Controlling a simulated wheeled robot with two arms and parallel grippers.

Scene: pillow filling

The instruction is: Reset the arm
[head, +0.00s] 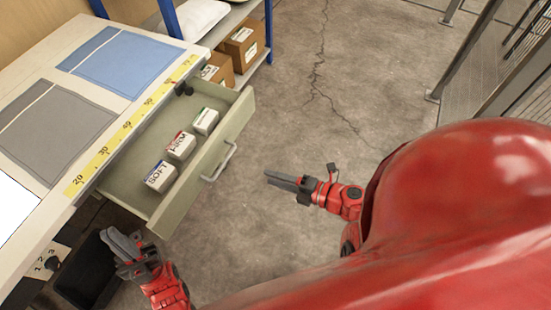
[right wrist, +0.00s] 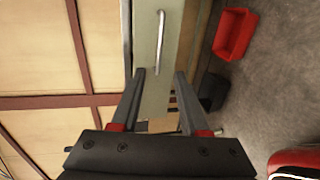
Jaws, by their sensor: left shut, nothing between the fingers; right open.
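My left gripper (head: 117,240) is at the lower left of the head view, beside the near corner of the open drawer (head: 185,190). Its fingers are together and hold nothing. My right gripper (head: 283,181) hangs over the floor to the right of the drawer, apart from the drawer's handle (head: 219,162). In the right wrist view its two fingers (right wrist: 160,72) are spread and empty, with the drawer front and handle (right wrist: 161,42) beyond them.
The drawer holds white boxes marked SOFT (head: 160,176) and FIRM (head: 181,145), and a green-marked box (head: 205,120). Blue (head: 122,63) and grey (head: 57,131) cloths lie on the table. A black bin (head: 88,270) and red bin (right wrist: 235,35) stand nearby.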

